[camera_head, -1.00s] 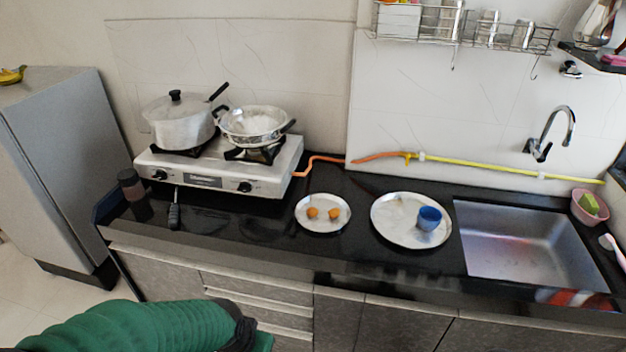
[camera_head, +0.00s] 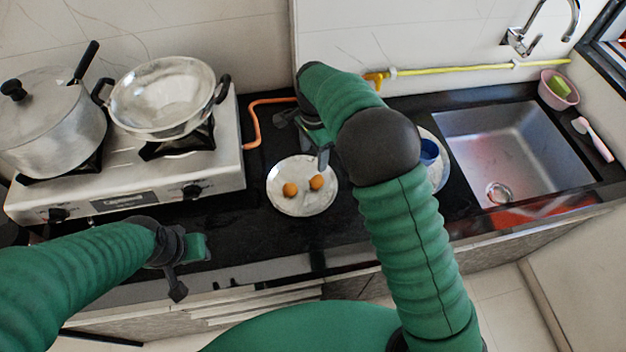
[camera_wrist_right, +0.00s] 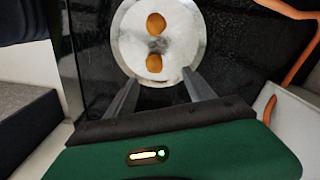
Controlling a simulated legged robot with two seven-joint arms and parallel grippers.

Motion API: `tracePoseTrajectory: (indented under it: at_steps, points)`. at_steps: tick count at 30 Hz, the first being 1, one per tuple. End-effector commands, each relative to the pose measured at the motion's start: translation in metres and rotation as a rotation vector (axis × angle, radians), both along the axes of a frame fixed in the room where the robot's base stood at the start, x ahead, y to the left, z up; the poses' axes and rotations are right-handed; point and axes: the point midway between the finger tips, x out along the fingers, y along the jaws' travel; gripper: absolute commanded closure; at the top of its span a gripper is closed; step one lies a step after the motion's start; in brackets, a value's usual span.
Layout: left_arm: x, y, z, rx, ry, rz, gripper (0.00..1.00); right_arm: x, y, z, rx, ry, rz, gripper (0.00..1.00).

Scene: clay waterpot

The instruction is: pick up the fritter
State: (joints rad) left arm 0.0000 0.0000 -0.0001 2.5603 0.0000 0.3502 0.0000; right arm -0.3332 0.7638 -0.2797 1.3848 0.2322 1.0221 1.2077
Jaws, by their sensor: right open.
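Two small round orange-brown fritters, one on the left (camera_head: 290,189) and one on the right (camera_head: 316,182), lie apart on a round steel plate (camera_head: 300,206) on the black counter. My right gripper (camera_head: 321,158) is at the plate's back right edge, close to the right fritter. In the right wrist view its open fingers (camera_wrist_right: 160,77) point at the nearer fritter (camera_wrist_right: 153,63), with nothing between them. The farther fritter (camera_wrist_right: 156,23) lies beyond it. My left gripper (camera_head: 180,265) is at the counter's front edge, left of the plate; its jaw opening is unclear.
A stove (camera_head: 125,190) with a lidded pot (camera_head: 50,125) and a steel pan (camera_head: 165,95) stands left. My right arm partly hides a second plate (camera_head: 440,172) with a blue cup (camera_head: 428,152). A sink (camera_head: 515,150) is further right. Counter in front of the plate is clear.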

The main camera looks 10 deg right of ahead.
Motion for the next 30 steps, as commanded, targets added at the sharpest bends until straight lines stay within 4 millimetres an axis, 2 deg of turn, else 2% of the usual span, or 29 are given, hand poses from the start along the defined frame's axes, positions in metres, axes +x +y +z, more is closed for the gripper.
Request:
tracePoseTrajectory:
  at_steps: [3,6,11,18,21,26,30]
  points:
    - [0.000,0.000,0.000,0.000,0.000,0.000,0.64,-0.001,0.002,-0.032,-0.005,0.004,0.000,0.38]
    - [0.000,0.000,0.001,0.000,0.000,-0.001,0.64,0.001,0.005,-0.051,-0.008,0.003,0.002,0.38]
    - [0.000,0.000,0.002,0.000,0.000,0.000,0.64,0.001,0.008,-0.067,-0.011,0.003,0.003,0.38]
    - [0.000,0.000,0.006,0.000,-0.001,0.000,0.64,-0.005,0.004,-0.107,-0.011,0.002,0.003,0.38]
    - [0.000,0.000,0.006,0.000,-0.001,0.000,0.64,-0.005,0.002,-0.114,-0.009,0.000,0.003,0.38]
    - [0.000,0.000,0.006,0.000,0.000,0.000,0.64,-0.004,0.000,-0.115,-0.006,0.000,0.003,0.38]
    - [0.000,0.000,0.006,0.000,-0.001,0.000,0.64,-0.004,0.001,-0.114,-0.008,0.000,0.003,0.55]
